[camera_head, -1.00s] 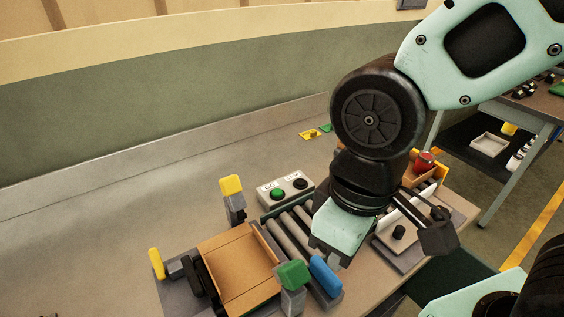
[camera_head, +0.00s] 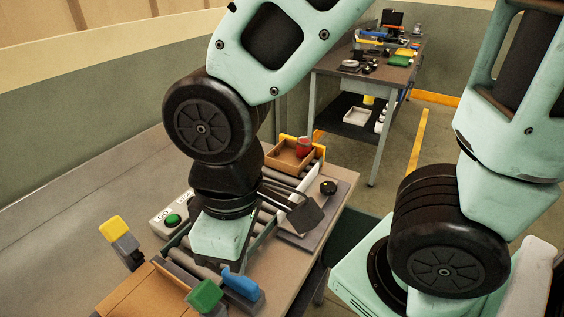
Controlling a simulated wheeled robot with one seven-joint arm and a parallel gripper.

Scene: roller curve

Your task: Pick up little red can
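The little red can (camera_head: 303,146) stands at the right side of a small orange-brown tray (camera_head: 283,158) at the far end of the roller bench. My gripper (camera_head: 240,262) hangs over the rollers, nearer to me than the can and to its left in the picture. Its fingers are mostly hidden behind the teal housing, so I cannot tell whether they are open or shut. The can is clear of my gripper.
A green block (camera_head: 204,296) and a blue block (camera_head: 241,283) stand close below my gripper. A button box (camera_head: 170,217) and a yellow-topped post (camera_head: 114,229) are to the left. A black knob (camera_head: 328,187) is to the right. Another table (camera_head: 345,68) stands behind.

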